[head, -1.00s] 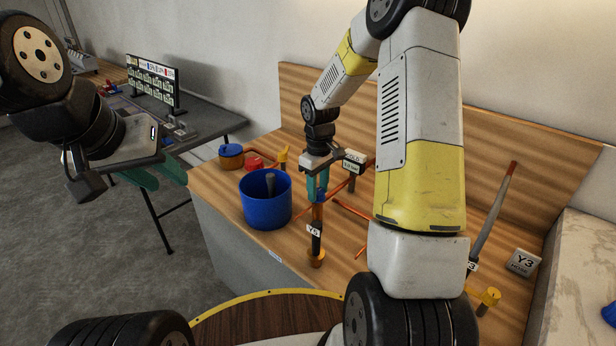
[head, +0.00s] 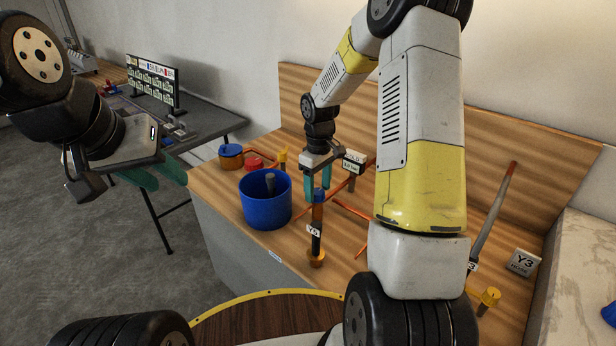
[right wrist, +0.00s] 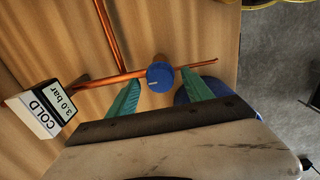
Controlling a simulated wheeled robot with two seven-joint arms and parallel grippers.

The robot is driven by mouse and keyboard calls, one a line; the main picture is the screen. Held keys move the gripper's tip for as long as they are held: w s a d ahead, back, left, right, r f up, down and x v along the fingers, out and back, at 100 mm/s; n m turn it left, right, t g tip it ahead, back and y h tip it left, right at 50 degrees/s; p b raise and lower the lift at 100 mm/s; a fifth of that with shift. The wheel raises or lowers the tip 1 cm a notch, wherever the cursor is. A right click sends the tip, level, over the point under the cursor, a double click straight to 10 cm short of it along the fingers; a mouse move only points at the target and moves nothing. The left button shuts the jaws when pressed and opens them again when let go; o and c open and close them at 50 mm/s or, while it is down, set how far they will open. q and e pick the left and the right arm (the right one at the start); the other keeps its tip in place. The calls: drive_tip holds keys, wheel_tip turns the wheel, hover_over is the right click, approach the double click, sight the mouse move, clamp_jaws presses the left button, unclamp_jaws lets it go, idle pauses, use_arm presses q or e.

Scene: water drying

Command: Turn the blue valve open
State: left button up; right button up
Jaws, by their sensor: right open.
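In the right wrist view the fingertips (right wrist: 162,84) are on either side of the knob, with gaps visible. The exact height of the fingertips against the knob is hard to tell. My left gripper (head: 172,182) hangs at the left, open and empty, away from the bench.
A blue bucket (head: 262,212) stands left of the valve. A COLD pressure display (right wrist: 42,107) is near the pipe. Orange valves (head: 283,156), a red knob (head: 253,163) and copper pipes surround it. The wooden bench (head: 225,195) has a backboard behind.

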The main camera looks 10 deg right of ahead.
sight(318, 191)
wheel_tip(318, 191, up, 7)
drive_tip(key=shift+r, duration=0.15)
idle(0.4)
drive_tip(key=shift+s+r, duration=0.1)
drive_tip(key=shift+r, duration=0.2)
drive_tip(key=s+a+r+m+t+y, duration=0.1)
drive_tip(key=s+r+m+t, duration=0.2)
drive_tip(key=s+r, duration=0.5)
drive_tip(key=s+a+r+m+t+y, duration=0.1)
drive_tip(key=s+r+m+t, duration=0.2)
drive_tip(key=s+r, duration=0.5)
drive_tip(key=s+m, duration=0.1)
drive_tip(key=s, duration=0.7)
drive_tip(key=shift+a+r, duration=0.15)
drive_tip(key=shift+r, duration=0.2)
